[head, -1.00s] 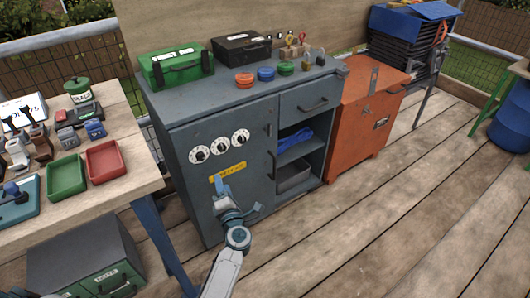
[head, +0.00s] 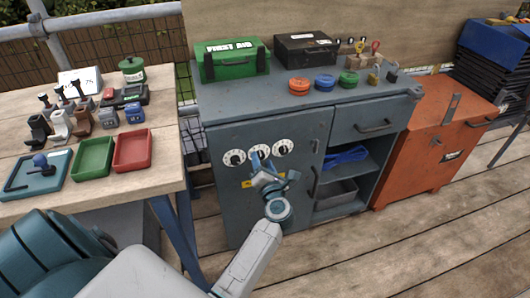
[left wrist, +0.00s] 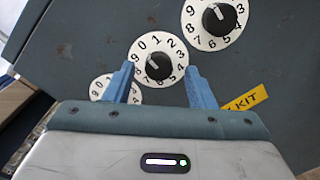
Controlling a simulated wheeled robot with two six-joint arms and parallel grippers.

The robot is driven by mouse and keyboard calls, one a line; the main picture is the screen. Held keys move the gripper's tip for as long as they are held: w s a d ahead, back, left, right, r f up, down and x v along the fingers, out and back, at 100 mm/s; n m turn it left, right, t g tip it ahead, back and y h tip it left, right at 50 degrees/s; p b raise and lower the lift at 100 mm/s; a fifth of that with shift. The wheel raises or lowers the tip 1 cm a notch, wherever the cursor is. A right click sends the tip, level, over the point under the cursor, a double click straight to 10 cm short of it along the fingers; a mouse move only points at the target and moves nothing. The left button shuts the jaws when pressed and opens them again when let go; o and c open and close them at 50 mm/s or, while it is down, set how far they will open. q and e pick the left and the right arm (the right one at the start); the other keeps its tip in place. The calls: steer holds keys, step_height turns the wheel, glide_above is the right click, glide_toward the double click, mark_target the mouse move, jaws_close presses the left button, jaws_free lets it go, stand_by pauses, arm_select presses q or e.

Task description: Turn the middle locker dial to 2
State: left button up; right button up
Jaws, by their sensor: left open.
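The grey locker (head: 225,210) has a row of three white dials with black knobs on its door. My left gripper (head: 270,164) is open in front of the door and partly hides the middle dial in the head view. I cannot tell whether the fingers touch the knob. My right gripper is not in view.
A yellow label (left wrist: 246,101) is below the dials. A green first aid box (head: 232,62), a black case (head: 305,50) and coloured discs stand on the locker top. A workbench with a green tray (head: 92,158) is at left. An orange chest (head: 430,145) is at right.

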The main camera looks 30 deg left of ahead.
arm_select(q)
steer(key=shift+w+a, duration=0.35)
steer(key=shift+a, duration=0.1)
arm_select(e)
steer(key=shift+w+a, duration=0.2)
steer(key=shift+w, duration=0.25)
arm_select(q)
steer(key=shift+s, duration=0.1)
